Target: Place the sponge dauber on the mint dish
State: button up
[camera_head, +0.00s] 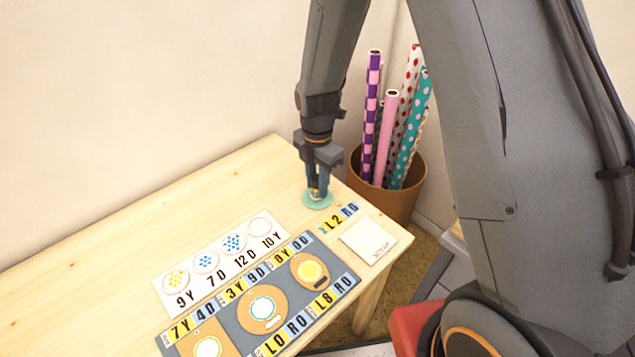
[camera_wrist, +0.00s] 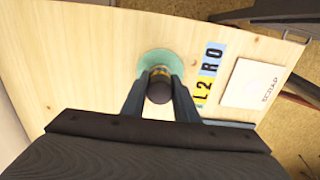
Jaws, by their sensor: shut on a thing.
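The mint dish (camera_head: 313,204) is a small round green disc near the far right end of the wooden table; it also shows in the wrist view (camera_wrist: 150,60). My gripper (camera_head: 318,180) is right above it, pointing down, shut on the sponge dauber (camera_head: 315,193). In the wrist view the dauber (camera_wrist: 159,88) shows as a dark round top with a yellowish band between my two fingers (camera_wrist: 160,92). The dauber's lower end is over the dish, within its outline. I cannot tell whether it touches the dish.
A grey mat (camera_head: 238,304) with several round inkpads and number labels lies at the front of the table (camera_head: 130,225). A white card (camera_head: 203,282) with dotted circles lies behind it. A square white card (camera_head: 368,240) sits right of the dish. A brown bin (camera_head: 408,188) of wrapping rolls stands beyond the table's edge.

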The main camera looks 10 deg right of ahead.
jog(key=shift+f, duration=0.1)
jog(key=o, duration=0.5)
jog(key=shift+f, duration=0.1)
jog(key=shift+c, duration=0.2)
jog(key=o, duration=0.4)
jog(key=shift+o, duration=0.2)
